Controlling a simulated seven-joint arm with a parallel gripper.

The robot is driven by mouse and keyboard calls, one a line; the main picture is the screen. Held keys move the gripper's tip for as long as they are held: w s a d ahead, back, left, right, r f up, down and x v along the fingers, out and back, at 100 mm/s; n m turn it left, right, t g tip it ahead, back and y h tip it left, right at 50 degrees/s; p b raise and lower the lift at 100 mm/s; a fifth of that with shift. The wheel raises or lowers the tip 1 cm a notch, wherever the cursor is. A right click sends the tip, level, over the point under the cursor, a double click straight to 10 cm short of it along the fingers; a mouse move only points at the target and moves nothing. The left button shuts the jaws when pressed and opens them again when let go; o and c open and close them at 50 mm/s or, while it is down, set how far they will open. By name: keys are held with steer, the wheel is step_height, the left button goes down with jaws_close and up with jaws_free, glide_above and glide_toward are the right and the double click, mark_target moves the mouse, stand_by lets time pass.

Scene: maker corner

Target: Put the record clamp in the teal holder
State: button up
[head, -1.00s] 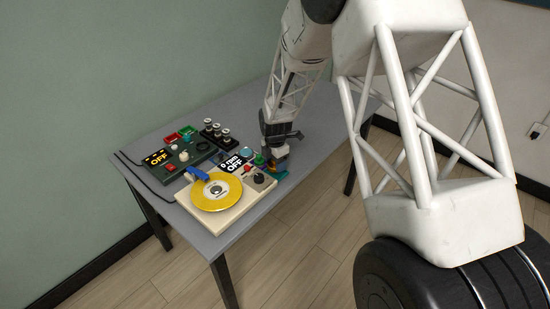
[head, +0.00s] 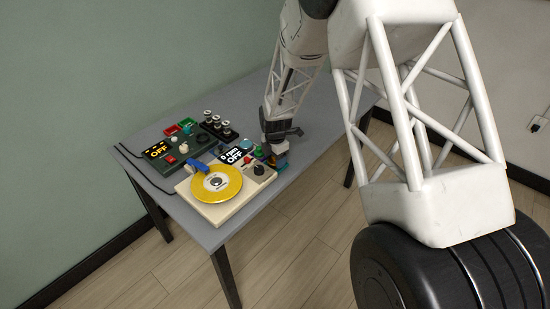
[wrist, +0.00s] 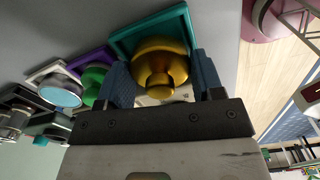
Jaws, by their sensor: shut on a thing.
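The record clamp, a gold domed piece with a small knob (wrist: 160,68), sits between the two blue fingers of my gripper (wrist: 162,85) in the wrist view. My gripper is shut on it. The teal holder (wrist: 126,42) is a square frame just behind and around the clamp; its near side is hidden. I cannot tell whether the clamp is inside it or just above it. In the head view my gripper (head: 279,152) is at the right end of the turntable, mostly covering the clamp and holder.
The cream turntable (head: 222,214) carries a yellow record (head: 230,190). Beside the teal holder stand a purple holder with a green piece (wrist: 92,80) and a pale holder with a light-blue-topped piece (wrist: 60,96). A dark green control box (head: 180,152) is farther left. The table's right edge is close.

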steer(key=shift+f, duration=0.45)
steer(key=o, duration=1.2)
steer(key=shift+c, duration=0.2)
steer(key=shift+r, duration=3.45)
